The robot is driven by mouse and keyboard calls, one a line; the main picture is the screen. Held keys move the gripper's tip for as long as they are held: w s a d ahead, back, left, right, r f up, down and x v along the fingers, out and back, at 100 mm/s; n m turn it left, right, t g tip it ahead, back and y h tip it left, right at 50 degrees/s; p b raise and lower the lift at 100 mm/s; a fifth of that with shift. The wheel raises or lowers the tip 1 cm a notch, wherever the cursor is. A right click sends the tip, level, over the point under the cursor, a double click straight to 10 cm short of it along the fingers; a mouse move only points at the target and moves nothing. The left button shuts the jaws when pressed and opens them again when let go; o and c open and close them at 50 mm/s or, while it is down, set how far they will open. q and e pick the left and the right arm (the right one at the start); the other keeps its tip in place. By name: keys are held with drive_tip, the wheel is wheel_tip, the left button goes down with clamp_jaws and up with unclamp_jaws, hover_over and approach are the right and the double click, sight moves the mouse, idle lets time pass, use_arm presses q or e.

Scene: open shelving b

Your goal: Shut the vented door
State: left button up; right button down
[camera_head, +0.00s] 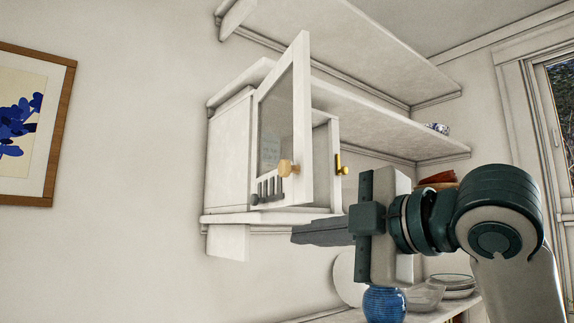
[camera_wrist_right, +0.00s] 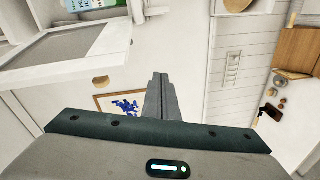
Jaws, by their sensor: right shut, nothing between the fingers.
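The vented door (camera_head: 305,115) is a white framed door on the wall cabinet, standing open and swung out toward me. It has a grey see-through panel, a round wooden knob (camera_head: 288,168) and dark slots near its lower corner. In the right wrist view the door (camera_wrist_right: 110,42) is at the upper left with its knob (camera_wrist_right: 101,80) below its edge. My right gripper (camera_head: 300,234) is shut and empty, just below the door and cabinet, apart from the knob; its fingers also show in the wrist view (camera_wrist_right: 160,78). My left gripper is not in view.
The white cabinet (camera_head: 229,150) sits between wall shelves (camera_head: 370,115). A brass-coloured handle (camera_head: 341,165) shows right of the door. A blue vase (camera_head: 384,304), glass bowl (camera_head: 425,297) and stacked plates (camera_head: 455,283) stand below my arm.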

sight(286, 165)
drive_tip(key=s+r+n+y, duration=0.1)
drive_tip(key=s+r+n, duration=0.2)
drive_tip(key=s+r, duration=0.5)
wheel_tip(286, 165, up, 2)
drive_tip(key=shift+s+a, duration=0.25)
drive_tip(key=shift+s, duration=0.15)
drive_tip(key=shift+t, duration=0.3)
drive_tip(key=p+x, duration=0.7)
drive_tip(key=x, duration=0.3)
drive_tip(key=shift+w+d+p, duration=0.2)
drive_tip(key=shift+d+p, duration=0.1)
drive_tip(key=shift+d, duration=0.35)
drive_tip(key=shift+w+d+p, duration=0.25)
drive_tip(key=shift+d+p, duration=0.05)
drive_tip(key=shift+d, duration=0.35)
drive_tip(key=shift+w+d+p, duration=0.2)
drive_tip(key=shift+d+p, duration=0.1)
drive_tip(key=shift+d, duration=0.35)
drive_tip(key=shift+a, duration=0.1)
drive_tip(key=shift+a, duration=0.15)
